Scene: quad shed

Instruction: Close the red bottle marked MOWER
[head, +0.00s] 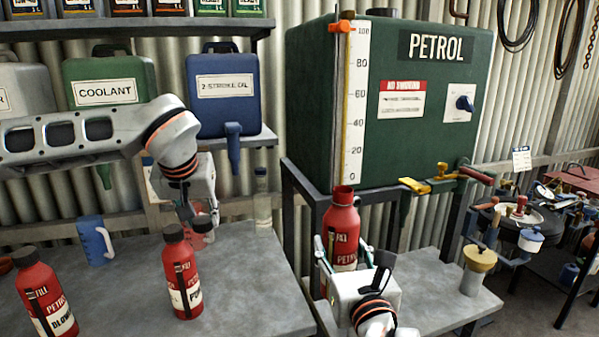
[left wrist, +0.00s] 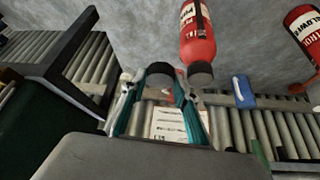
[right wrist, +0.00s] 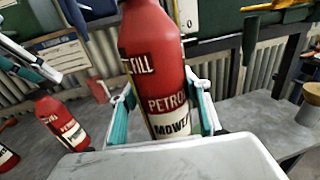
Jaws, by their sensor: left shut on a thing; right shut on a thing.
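The red MOWER bottle (head: 343,222) stands upright in front of the petrol tank, its red neck open at the top. Its MOWER label shows in the right wrist view (right wrist: 165,70). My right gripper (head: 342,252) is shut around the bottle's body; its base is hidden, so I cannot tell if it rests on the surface. My left gripper (head: 193,214) is above the left bench, well left of the MOWER bottle. It is shut on a black cap (left wrist: 160,71), seen between its fingers in the left wrist view.
A capped red bottle (head: 181,272) stands close below my left gripper. Another, marked BLOWER (head: 44,295), is at front left. A blue jug (head: 96,240) is behind them. The green petrol tank (head: 420,130) has a yellow-handled tap; a yellow funnel (head: 479,260) is at right.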

